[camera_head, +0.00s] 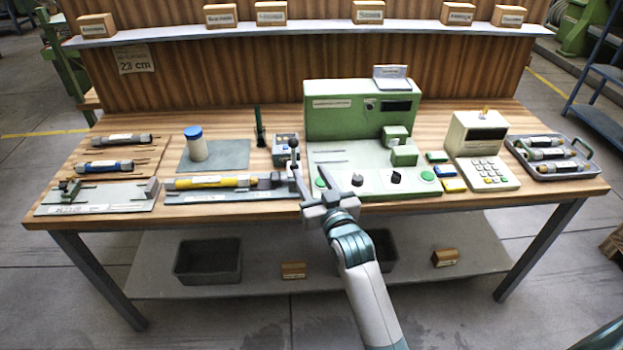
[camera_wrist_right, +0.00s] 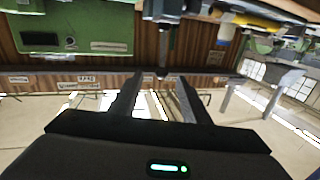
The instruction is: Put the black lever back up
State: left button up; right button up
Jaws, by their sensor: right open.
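The black lever (camera_head: 293,145) has a round dark knob and stands beside a small grey box with buttons, just left of the green machine (camera_head: 345,108). A dark rod (camera_wrist_right: 163,50), which looks like the lever, shows between my fingers in the upturned right wrist view; I cannot tell how far it is from them. My right gripper (camera_head: 327,180) is open and empty at the table's front edge, in front of and slightly right of the lever. It also shows in the wrist view (camera_wrist_right: 158,77). The lever's foot is partly hidden. My left gripper is out of view.
A yellow tool (camera_head: 210,182) lies on a fixture left of my right gripper. A blue-capped jar (camera_head: 195,146) and a dark green post (camera_head: 259,128) stand behind it. A keypad device (camera_head: 480,150) and a grey tray (camera_head: 567,176) are at the right.

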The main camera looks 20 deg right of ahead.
jog(key=shift+c, duration=0.6)
jog(key=shift+f, duration=0.1)
jog(key=c, duration=0.5)
jog(key=shift+a+f+b, duration=0.1)
jog(key=shift+a+b, duration=0.1)
jog(key=shift+b, duration=0.1)
grip_shut()
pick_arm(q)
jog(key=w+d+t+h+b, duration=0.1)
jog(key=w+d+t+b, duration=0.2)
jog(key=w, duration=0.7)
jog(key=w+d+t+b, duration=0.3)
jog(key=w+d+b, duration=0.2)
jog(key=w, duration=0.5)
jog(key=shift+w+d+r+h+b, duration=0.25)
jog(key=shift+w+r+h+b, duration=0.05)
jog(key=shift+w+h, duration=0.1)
pick_arm(e)
jog(key=s+a+f+m+t+h, duration=0.1)
jog(key=s+f+m+t, duration=0.3)
jog(key=m, duration=1.3)
jog(key=shift+s+a+f+t, duration=0.2)
jog(key=shift+s+f+t, duration=0.25)
jog(key=shift+f, duration=0.1)
